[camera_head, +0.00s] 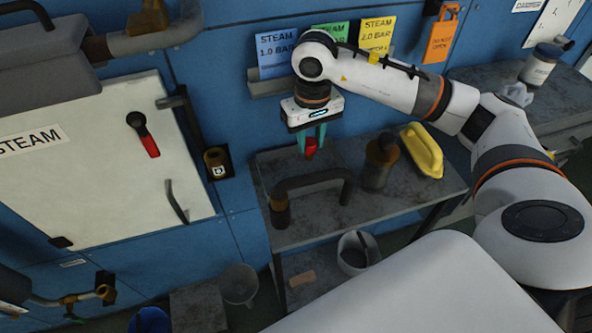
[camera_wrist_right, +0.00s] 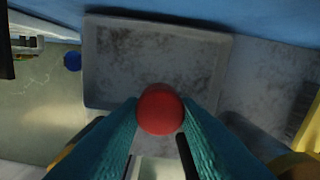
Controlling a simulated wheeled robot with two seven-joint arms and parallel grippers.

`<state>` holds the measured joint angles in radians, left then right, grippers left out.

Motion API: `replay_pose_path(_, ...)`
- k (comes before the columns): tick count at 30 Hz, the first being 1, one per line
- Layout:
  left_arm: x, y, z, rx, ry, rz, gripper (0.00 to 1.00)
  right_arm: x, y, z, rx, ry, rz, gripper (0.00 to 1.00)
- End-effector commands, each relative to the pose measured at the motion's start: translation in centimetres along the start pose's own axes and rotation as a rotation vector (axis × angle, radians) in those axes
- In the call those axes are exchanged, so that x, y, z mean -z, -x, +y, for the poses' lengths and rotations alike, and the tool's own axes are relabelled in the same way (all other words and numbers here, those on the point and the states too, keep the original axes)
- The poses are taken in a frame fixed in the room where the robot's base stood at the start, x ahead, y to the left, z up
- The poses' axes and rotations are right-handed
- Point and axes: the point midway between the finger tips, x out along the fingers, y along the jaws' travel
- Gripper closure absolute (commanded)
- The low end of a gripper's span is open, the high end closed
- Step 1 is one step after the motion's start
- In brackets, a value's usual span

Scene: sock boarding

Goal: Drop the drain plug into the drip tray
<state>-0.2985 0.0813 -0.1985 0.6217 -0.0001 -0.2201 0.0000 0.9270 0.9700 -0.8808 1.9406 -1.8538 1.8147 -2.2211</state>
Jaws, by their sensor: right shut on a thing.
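My right gripper (camera_head: 311,141) points down over the grey metal table, its two teal fingers shut on the red drain plug (camera_head: 311,147). In the right wrist view the round red plug (camera_wrist_right: 160,109) sits between the fingertips of the right gripper (camera_wrist_right: 161,118). Beyond and below it lies a grey, rimmed rectangular surface that looks like the drip tray (camera_wrist_right: 92,60); the plug is held apart from it. I cannot clearly pick out the tray in the head view. My left gripper is not in view.
A dark bent pipe (camera_head: 318,180), a rusty cylinder (camera_head: 378,163) and a yellow object (camera_head: 423,150) stand on the table (camera_head: 420,195). A white steam cabinet (camera_head: 90,170) is at left. A grey bucket (camera_head: 357,245) is below the table's front edge.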

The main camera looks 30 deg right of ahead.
Motion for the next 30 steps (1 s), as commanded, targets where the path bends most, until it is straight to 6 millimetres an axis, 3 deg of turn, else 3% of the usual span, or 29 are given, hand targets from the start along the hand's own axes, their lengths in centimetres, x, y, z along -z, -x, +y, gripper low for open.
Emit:
replay_pose_path(15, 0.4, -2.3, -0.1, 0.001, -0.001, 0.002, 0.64, 0.1, -5.2, 0.0, 0.000, 0.001, 0.002, 0.94)
replay_pose_path(26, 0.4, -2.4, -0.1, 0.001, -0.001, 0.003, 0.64, 0.0, -5.8, 0.0, 0.000, 0.001, 0.000, 0.94)
replay_pose_path(27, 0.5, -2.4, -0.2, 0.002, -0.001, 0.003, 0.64, 0.0, -5.8, 0.0, 0.000, 0.001, 0.000, 0.68)
replay_pose_path(30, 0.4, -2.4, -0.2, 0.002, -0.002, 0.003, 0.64, 0.0, -5.8, 0.0, 0.000, 0.001, 0.000, 0.51)
